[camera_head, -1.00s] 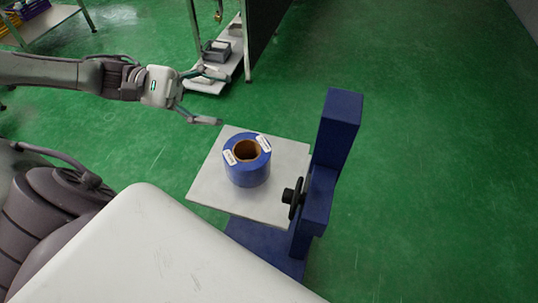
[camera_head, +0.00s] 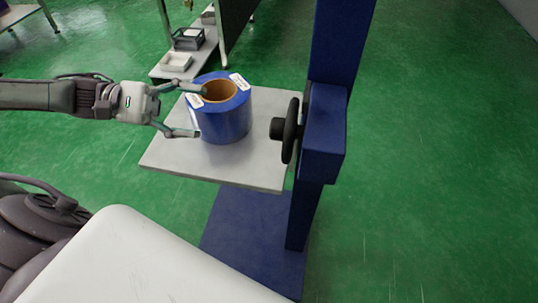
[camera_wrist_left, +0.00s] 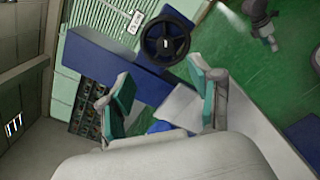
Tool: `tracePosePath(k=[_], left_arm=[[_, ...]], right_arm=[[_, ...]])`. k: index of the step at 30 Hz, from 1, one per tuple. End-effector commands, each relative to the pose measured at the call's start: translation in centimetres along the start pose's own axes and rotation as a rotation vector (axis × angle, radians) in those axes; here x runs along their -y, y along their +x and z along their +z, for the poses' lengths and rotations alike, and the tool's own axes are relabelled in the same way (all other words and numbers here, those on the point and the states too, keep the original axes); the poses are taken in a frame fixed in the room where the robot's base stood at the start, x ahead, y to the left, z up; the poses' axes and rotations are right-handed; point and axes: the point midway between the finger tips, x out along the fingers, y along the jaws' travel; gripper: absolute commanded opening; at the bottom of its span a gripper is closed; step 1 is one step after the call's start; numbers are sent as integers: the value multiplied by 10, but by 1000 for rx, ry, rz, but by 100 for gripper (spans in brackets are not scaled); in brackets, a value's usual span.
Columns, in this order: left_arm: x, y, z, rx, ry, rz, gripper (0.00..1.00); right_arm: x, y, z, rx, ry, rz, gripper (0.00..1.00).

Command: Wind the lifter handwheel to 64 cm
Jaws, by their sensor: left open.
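The lifter is a dark blue column (camera_head: 340,45) with a grey platform (camera_head: 240,168). A black handwheel (camera_head: 290,132) with a knob is mounted on the column's side, facing left. It shows nearly face-on in the left wrist view (camera_wrist_left: 166,40), beyond the fingers. My left gripper (camera_head: 201,111) is open and empty, left of the wheel and apart from it. Its fingertips overlap the blue roll (camera_head: 228,125) on the platform in the picture; I cannot tell if they touch.
The roll stands upright between my left gripper and the wheel in the head view. A shelf rack (camera_head: 205,55) with grey bins stands behind. The lifter's blue base (camera_head: 255,225) is on the green floor. Floor to the right is clear.

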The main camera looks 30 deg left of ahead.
Motion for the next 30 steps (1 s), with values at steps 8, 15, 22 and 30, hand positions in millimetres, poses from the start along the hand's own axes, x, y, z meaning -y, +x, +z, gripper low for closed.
tracePosePath(k=[8, 15, 22, 30], left_arm=[[9, 13, -9, 4, -1, -1, 64], [9, 61, -8, 6, -2, 0, 64], [10, 98, -10, 2, -3, -3, 64], [10, 124, -9, 7, 1, -2, 64]], right_arm=[[-1, -3, -2, -6, 1, 2, 64], [0, 5, 0, -2, 0, 1, 64], [0, 9, 2, -1, 0, 0, 64], [0, 8, 1, 1, 0, 0, 64]])
